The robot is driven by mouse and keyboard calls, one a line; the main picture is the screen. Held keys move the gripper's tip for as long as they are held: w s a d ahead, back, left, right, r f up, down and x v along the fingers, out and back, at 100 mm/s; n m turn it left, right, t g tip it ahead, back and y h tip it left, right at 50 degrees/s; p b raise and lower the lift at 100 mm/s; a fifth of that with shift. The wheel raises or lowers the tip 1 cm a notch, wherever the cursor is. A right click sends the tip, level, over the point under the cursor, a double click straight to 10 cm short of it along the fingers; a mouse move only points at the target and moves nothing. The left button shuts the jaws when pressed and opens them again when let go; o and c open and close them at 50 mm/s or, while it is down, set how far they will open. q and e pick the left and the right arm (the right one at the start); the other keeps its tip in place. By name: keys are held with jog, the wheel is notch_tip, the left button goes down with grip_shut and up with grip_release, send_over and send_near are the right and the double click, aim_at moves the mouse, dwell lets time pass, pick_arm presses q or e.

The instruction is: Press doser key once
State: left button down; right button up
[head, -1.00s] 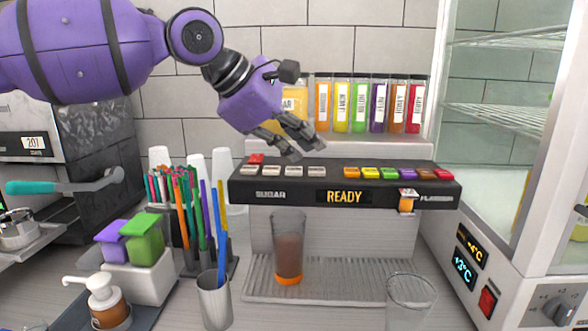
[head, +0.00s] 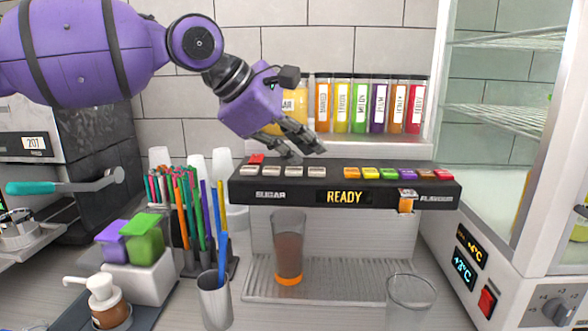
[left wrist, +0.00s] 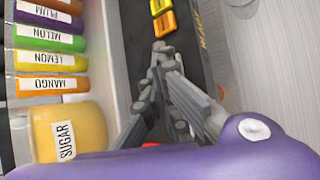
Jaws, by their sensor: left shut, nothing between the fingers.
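The doser is a black panel (head: 330,182) with a lit READY display (head: 344,197). Several pale sugar keys (head: 270,171) line its left half, and several coloured flavour keys (head: 387,173) line its right half. A red key (head: 256,159) sits at its back left. My left gripper (head: 309,154), shut and empty, hangs close over the back of the panel above the sugar keys. Its fingers (left wrist: 162,52) also show in the left wrist view, where they hide the sugar keys; orange and yellow keys (left wrist: 163,18) lie beyond the tips. Contact with a key cannot be told. My right gripper is not in view.
A glass of brown drink (head: 288,250) stands on the drip tray (head: 345,285). An empty glass (head: 410,300) is at the front right. Flavour bottles (head: 360,103) and the sugar jar (left wrist: 75,132) stand behind the panel. Pens, straws and cups crowd the left.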

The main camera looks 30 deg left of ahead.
aim_at(302, 172)
pick_arm(q)
jog(key=shift+f, duration=0.6)
dwell(0.8)
jog(key=shift+r, duration=0.9)
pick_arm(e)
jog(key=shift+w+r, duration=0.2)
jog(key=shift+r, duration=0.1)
pick_arm(q)
jog(key=shift+r+p, duration=0.65)
jog(key=shift+r, duration=1.85)
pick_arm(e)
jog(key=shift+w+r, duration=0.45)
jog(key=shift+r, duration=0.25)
